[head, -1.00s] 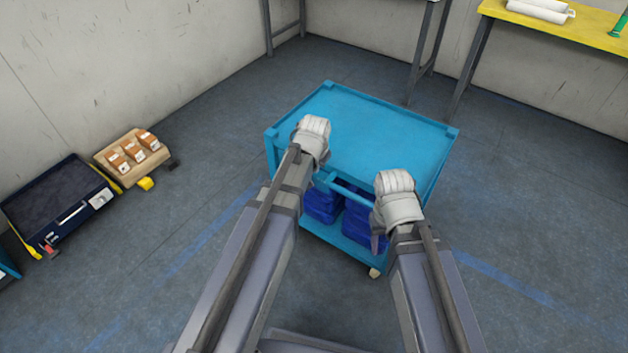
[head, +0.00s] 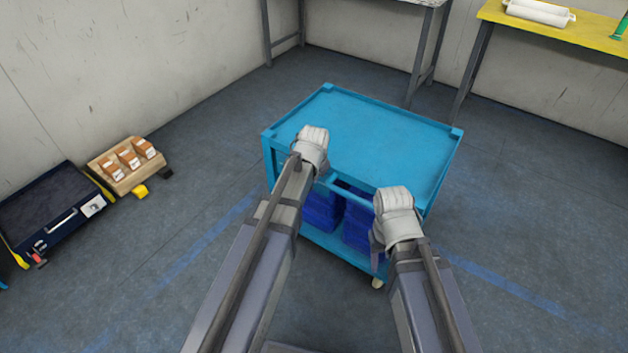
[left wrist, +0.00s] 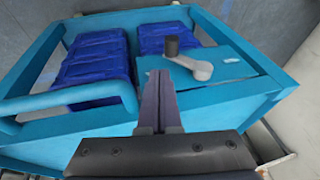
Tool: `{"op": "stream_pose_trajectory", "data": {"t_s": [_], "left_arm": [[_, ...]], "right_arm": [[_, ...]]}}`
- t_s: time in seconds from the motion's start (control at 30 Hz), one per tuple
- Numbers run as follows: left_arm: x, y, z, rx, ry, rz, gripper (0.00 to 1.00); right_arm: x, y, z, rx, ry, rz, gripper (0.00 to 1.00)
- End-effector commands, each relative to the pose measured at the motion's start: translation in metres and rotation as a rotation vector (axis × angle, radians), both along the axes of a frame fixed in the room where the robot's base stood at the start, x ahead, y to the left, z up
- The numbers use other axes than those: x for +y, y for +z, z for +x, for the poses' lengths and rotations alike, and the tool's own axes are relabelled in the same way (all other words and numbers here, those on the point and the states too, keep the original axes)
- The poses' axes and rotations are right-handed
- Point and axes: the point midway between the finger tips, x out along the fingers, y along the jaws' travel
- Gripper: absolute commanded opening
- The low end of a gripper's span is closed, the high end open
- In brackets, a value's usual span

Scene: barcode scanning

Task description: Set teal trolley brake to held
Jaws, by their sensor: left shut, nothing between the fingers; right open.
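The teal trolley (head: 385,130) stands in front of me, with dark blue crates (head: 322,207) on its lower shelf. In the left wrist view, a grey lever with a dark knob (left wrist: 190,70) sits on a teal panel of the trolley, beside the blue crates. My left gripper (left wrist: 160,78) is shut and empty, its tips just left of the lever in that picture; I cannot tell whether they touch it. In the head view its fingers are hidden behind its wrist. My right gripper (head: 378,257) is open near the trolley's near right corner, its fingers mostly hidden.
A dark case (head: 45,205) and a wooden tray (head: 122,180) with small brown boxes lie on the floor at left. A yellow table (head: 560,30) and a grey-legged table stand at the back. The floor beside the trolley is clear.

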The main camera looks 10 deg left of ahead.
Motion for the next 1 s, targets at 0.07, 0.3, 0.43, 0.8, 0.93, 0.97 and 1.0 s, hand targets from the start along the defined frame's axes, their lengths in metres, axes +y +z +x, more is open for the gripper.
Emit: {"op": "stream_pose_trajectory", "data": {"t_s": [0.07, 0.3, 0.43, 0.8, 0.93, 0.97, 1.0], "left_arm": [[0.001, -0.019, 0.006, 0.000, 0.000, 0.000, 0.00], [0.014, -0.049, 0.014, 0.000, 0.001, 0.001, 0.00], [0.020, -0.057, 0.016, 0.000, 0.000, 0.000, 0.00], [0.022, -0.058, 0.016, 0.000, -0.001, 0.000, 0.00], [0.022, -0.058, 0.016, 0.000, -0.001, 0.000, 0.00], [0.022, -0.059, 0.016, 0.000, -0.001, 0.000, 0.00], [0.022, -0.060, 0.016, 0.000, -0.001, 0.000, 0.00]], "right_arm": [[0.000, -0.019, 0.000, -0.001, 0.000, -0.002, 0.50], [-0.001, -0.049, 0.001, -0.002, 0.002, -0.008, 0.50], [-0.002, -0.057, 0.001, -0.004, 0.004, -0.009, 0.50], [-0.002, -0.057, 0.001, -0.004, 0.004, -0.010, 0.50], [-0.002, -0.058, 0.001, -0.004, 0.004, -0.010, 0.50], [-0.002, -0.058, 0.001, -0.004, 0.004, -0.010, 0.50], [-0.002, -0.059, 0.001, -0.004, 0.004, -0.010, 0.50]]}}
